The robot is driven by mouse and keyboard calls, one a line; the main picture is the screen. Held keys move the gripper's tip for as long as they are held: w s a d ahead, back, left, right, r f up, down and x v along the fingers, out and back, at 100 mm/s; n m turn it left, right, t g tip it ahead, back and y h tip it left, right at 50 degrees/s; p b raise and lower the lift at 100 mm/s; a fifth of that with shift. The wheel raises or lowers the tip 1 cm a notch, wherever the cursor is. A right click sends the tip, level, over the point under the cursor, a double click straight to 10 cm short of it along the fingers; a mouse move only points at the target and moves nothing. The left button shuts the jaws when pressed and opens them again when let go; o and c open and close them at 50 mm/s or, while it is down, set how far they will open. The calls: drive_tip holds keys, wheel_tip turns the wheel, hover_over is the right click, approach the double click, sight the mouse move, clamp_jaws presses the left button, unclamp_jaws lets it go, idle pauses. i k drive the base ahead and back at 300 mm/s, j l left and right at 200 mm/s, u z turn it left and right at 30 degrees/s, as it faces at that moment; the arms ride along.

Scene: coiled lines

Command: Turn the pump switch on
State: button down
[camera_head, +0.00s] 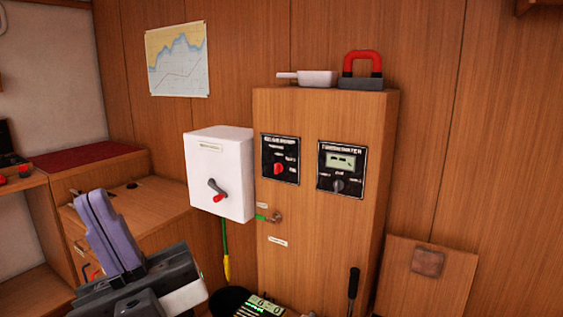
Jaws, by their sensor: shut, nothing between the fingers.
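A black switch panel (280,145) with a red knob (278,169) is on the front of the tall wooden cabinet. Its lettering is too small to read surely, so I cannot tell if it is the pump switch. To its right is a second black panel (340,180) with a small display and a dark knob (338,185). My gripper (92,205) is at the lower left, its purple fingers together and pointing up. It is empty and appears left of the panels, apart from them.
A white box (221,160) with a red-tipped lever (216,190) is left of the panels. A red-handled object (361,68) and a white pan (317,77) rest on the cabinet (320,235). A dark upright handle (353,284) and a green-lit device (262,307) are low in front.

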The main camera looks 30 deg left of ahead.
sight(278, 167)
drive_tip(key=i+j, duration=0.15)
drive_tip(key=j, duration=0.2)
drive_tip(key=i+j, duration=0.35)
drive_tip(key=j, duration=0.3)
drive_tip(key=i+j, duration=0.2)
drive_tip(key=j, duration=0.15)
drive_tip(key=u, duration=0.05)
